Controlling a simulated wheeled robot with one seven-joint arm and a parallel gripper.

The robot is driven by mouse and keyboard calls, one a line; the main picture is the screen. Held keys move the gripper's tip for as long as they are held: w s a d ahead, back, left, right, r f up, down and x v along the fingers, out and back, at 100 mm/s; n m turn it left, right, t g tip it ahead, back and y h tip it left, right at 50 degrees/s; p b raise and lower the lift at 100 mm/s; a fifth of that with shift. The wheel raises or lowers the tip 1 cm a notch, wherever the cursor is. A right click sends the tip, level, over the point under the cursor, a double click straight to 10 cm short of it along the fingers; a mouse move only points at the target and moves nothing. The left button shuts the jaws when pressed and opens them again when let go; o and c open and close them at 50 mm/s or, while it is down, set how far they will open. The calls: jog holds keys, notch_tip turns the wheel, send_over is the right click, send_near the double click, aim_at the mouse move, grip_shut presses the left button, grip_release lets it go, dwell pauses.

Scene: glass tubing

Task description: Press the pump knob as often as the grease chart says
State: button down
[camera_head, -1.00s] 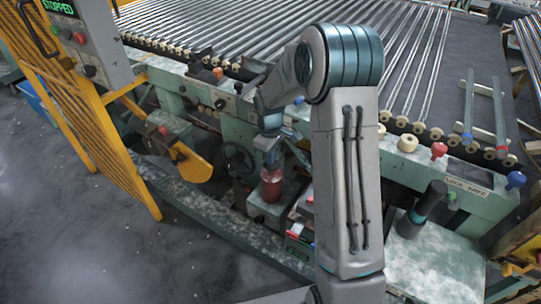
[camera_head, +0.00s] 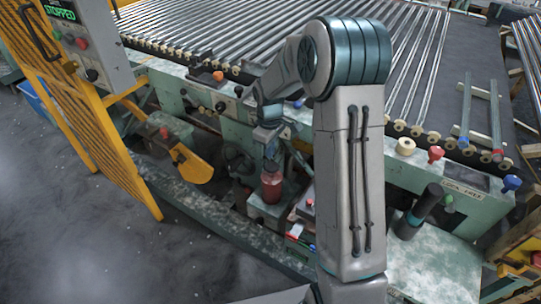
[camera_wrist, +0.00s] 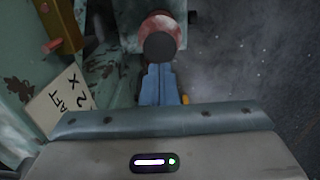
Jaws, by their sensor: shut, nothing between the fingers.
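The pump is a red cylinder (camera_head: 271,186) on a pale green block at the front of the machine. In the wrist view its red body (camera_wrist: 172,24) shows with a round dark knob (camera_wrist: 160,46) facing the camera. My gripper (camera_head: 270,162) points down just above the pump. Its blue fingers (camera_wrist: 158,72) are together and empty, with their tips at the knob's edge in the picture; I cannot tell whether they touch it. A pale card (camera_wrist: 58,104) with dark handwritten marks, seemingly an X and a 2, is tilted at the left of the wrist view and partly covered.
A yellow guard (camera_head: 196,168) and a handwheel stand left of the pump. A box with red and blue items (camera_head: 302,232) is close to its right. A dark upright cylinder (camera_head: 426,204) stands farther right. Glass tubes lie on rollers behind. The floor in front is clear.

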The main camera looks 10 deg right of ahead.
aim_at(269, 165)
notch_tip(269, 165, up, 8)
jog(key=shift+a, duration=0.2)
dwell(0.7)
